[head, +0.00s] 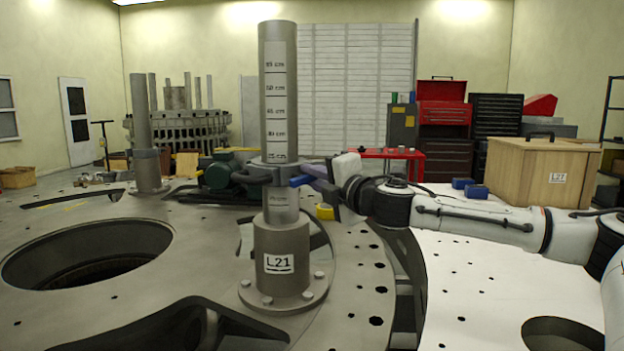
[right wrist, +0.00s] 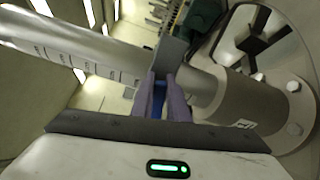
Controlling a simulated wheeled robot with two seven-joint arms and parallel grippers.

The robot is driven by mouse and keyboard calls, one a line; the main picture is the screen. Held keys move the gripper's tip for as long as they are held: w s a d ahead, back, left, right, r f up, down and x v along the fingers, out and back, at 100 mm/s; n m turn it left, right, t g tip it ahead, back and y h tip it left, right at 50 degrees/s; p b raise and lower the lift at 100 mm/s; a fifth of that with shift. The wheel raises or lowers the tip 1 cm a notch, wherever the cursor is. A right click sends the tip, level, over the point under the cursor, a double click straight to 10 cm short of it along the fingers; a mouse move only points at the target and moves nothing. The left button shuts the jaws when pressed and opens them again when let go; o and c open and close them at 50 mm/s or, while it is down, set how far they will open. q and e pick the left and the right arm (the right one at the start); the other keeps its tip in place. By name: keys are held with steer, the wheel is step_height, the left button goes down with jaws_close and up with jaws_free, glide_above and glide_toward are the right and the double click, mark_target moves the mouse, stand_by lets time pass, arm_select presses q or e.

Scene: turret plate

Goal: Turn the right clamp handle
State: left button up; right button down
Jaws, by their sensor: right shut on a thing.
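A grey post (head: 278,85) with centimetre marks stands upright in a flanged base (head: 282,255) labelled L21. A grey clamp collar (head: 264,166) sits around the post above the base. The right clamp handle (head: 300,181) is blue and sticks out on the collar's right side. My right gripper (head: 312,178) reaches in from the right and is shut on this handle. In the right wrist view, blue of the handle (right wrist: 158,97) shows between the fingers (right wrist: 171,98), which hide much of it. My left gripper is out of view.
The turret plate (head: 200,235) has a large round hole (head: 88,255) at left and several bolt holes. A green motor (head: 229,172) lies behind the post. A wooden crate (head: 535,172) labelled L27 and blue blocks (head: 476,190) are at right. A second post (head: 141,115) stands back left.

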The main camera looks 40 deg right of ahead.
steer(key=shift+f+m+b, duration=0.2)
steer(key=shift+m+b, duration=0.1)
steer(key=shift+m, duration=0.8)
steer(key=c, duration=1.7)
jaws_free()
